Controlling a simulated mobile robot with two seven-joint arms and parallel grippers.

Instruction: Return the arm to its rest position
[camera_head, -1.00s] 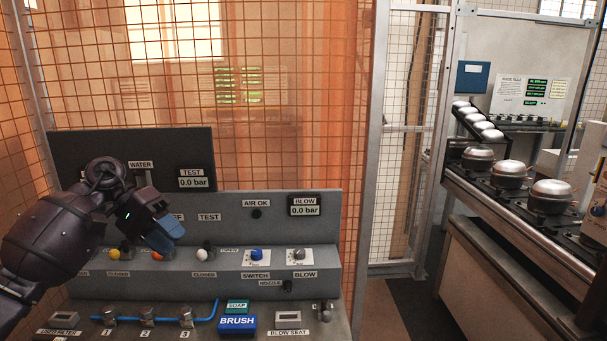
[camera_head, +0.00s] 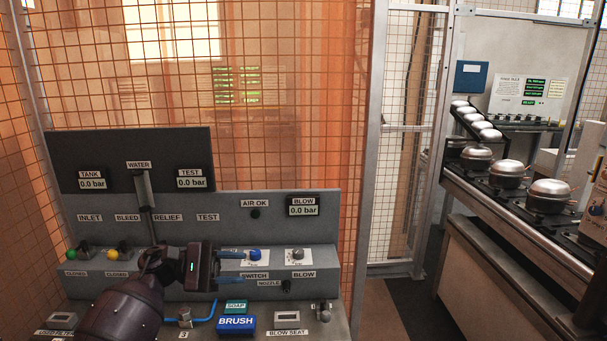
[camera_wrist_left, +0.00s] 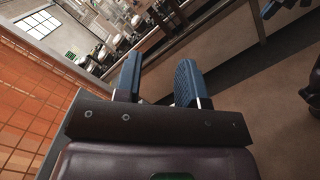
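My left arm comes in from the bottom left in the head view. Its gripper (camera_head: 228,272) is in front of the control panel (camera_head: 300,238), pointing right, below the blue switch knob. In the left wrist view the two blue fingers of the left gripper (camera_wrist_left: 158,82) stand apart with nothing between them. Part of the panel's lower row is hidden behind the arm. Blue pieces at the top right of the left wrist view may be my right gripper; too little shows to tell.
A blue brush block (camera_head: 237,323) and a green soap block (camera_head: 236,306) are on the panel's front ledge. An orange mesh screen (camera_head: 280,90) stands behind. At right, a conveyor (camera_head: 480,188) carries several metal pots. Floor (camera_head: 385,315) between is clear.

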